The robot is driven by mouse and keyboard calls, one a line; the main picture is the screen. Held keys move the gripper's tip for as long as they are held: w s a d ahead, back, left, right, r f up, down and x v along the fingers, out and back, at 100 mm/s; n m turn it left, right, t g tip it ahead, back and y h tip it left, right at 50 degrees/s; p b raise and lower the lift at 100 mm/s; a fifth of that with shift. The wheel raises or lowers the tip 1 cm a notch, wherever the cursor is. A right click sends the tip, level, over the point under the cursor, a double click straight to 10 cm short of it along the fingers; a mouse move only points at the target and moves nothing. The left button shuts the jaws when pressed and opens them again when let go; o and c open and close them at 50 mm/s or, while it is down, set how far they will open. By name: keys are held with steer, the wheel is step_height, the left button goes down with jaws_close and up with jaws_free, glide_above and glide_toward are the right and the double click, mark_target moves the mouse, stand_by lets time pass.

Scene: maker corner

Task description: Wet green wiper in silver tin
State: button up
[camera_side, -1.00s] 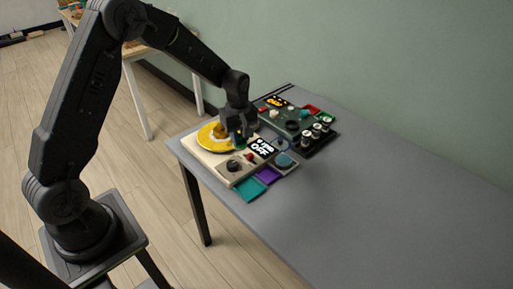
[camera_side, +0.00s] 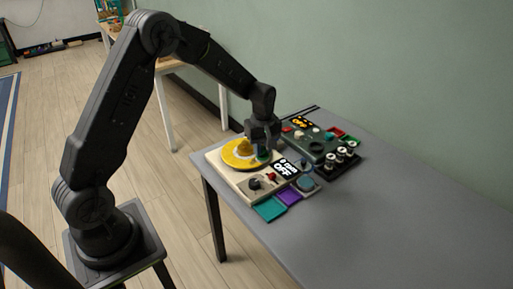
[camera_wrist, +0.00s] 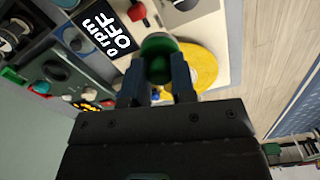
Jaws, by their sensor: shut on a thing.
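My gripper (camera_side: 263,146) is low over the right part of the yellow disc on the pale board. Its fingers (camera_wrist: 157,80) are shut on the green wiper (camera_wrist: 158,52), which shows as a rounded dark green piece between them. In the side view the wiper (camera_side: 263,156) is a small green patch under the fingers; whether it touches the disc is unclear. A round tin with a bluish inside (camera_side: 305,183), which looks like the silver tin, stands beyond the board's display, apart from my gripper. Only its edge (camera_wrist: 67,3) seems to show in the wrist view.
The yellow disc (camera_side: 236,160) carries a mustard lump. The board has a display (camera_side: 283,168), a red knob (camera_side: 271,177) and a dark knob (camera_side: 254,184). Several dark-lidded jars (camera_side: 342,157) stand to the right. Teal (camera_side: 270,208) and purple squares lie in front. The right table is clear.

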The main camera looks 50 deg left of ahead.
steer(key=w+d+f, duration=0.2)
steer(key=w+d, duration=0.7)
steer(key=w, duration=0.2)
steer(key=shift+s+d+f, duration=0.1)
steer(key=shift+d+f, duration=0.05)
steer(key=shift+f, duration=1.25)
steer(key=shift+s+d+f, duration=0.1)
steer(key=shift+d+f, duration=0.05)
steer(key=shift+f, duration=1.25)
steer(key=shift+f, duration=0.55)
steer(key=shift+r, duration=0.1)
step_height(320, 180, up, 7)
